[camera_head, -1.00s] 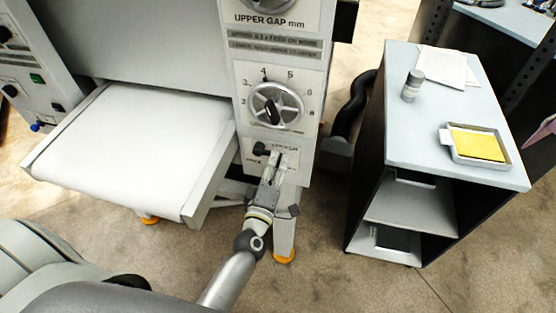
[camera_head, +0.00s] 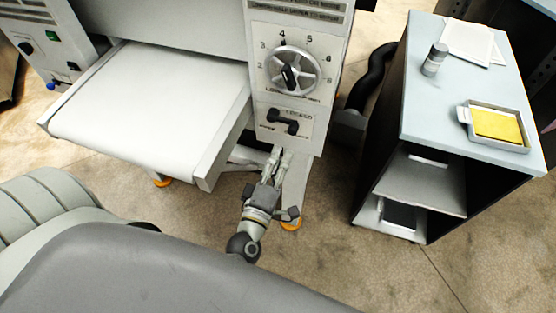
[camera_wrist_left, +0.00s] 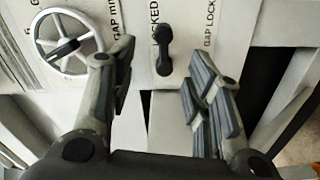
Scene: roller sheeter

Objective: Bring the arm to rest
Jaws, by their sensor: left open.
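My left gripper (camera_head: 277,158) is below the black lock handle (camera_head: 283,121) on the front panel of the sheeter, apart from it. In the left wrist view the two fingers of my left gripper (camera_wrist_left: 158,95) stand apart with nothing between them. The lock handle (camera_wrist_left: 164,50) shows beyond the fingertips there, beside the word LOCKED. My right gripper is not in view.
The dial wheel (camera_head: 291,72) sits above the handle. The white conveyor belt (camera_head: 150,105) is to the left. A cabinet (camera_head: 420,130) stands to the right with a yellow pad in a tray (camera_head: 495,125), a small jar (camera_head: 434,59) and papers (camera_head: 468,42).

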